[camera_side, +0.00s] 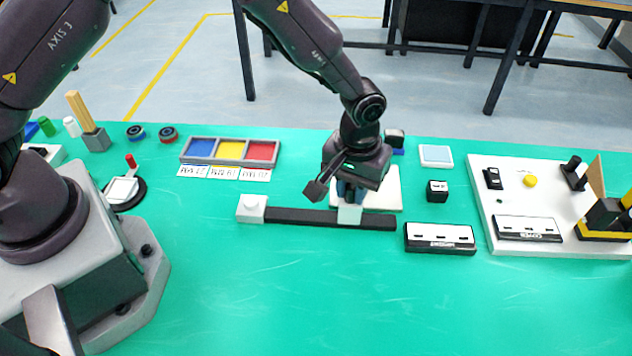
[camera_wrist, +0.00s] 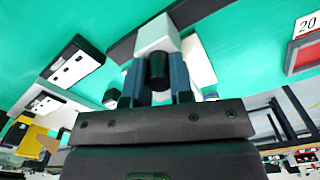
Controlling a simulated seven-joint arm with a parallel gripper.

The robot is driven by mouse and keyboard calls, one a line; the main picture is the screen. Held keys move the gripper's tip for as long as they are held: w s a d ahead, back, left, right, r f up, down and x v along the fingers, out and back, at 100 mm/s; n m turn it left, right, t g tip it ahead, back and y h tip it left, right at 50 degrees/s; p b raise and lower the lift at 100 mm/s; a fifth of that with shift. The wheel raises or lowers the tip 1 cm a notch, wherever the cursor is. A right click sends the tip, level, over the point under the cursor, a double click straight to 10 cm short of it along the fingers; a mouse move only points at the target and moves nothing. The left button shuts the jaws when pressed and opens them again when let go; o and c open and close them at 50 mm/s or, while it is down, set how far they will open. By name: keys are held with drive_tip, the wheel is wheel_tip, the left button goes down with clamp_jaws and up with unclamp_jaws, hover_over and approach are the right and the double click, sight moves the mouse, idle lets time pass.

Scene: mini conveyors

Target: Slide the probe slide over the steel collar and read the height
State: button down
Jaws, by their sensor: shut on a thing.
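A long dark rail (camera_side: 300,216) lies on the green mat, with a white block with a round top (camera_side: 251,206) at its left end. The white probe slide (camera_side: 349,214) sits on the rail, right of its middle. My gripper (camera_side: 350,192) points down over the slide. In the wrist view, its blue-grey fingers (camera_wrist: 157,82) are on either side of a dark round knob (camera_wrist: 158,70) against the white slide block (camera_wrist: 157,35), and are shut on it. I cannot make out the steel collar for sure, nor a height reading.
A white plate (camera_side: 385,190) lies right behind the slide. A black-and-white panel (camera_side: 440,239) is close to the rail's right end, with a small black box (camera_side: 437,191) behind it. A three-colour tray (camera_side: 186,157) stands behind at left. The front mat is clear.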

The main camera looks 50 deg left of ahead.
drive_tip(key=shift+w+d, duration=1.35)
drive_tip(key=shift+w, duration=0.05)
drive_tip(key=c, duration=1)
unclamp_jaws()
drive_tip(key=shift+s, duration=0.1)
wheel_tip(320, 180, up, 13)
drive_tip(key=shift+m, duration=0.3)
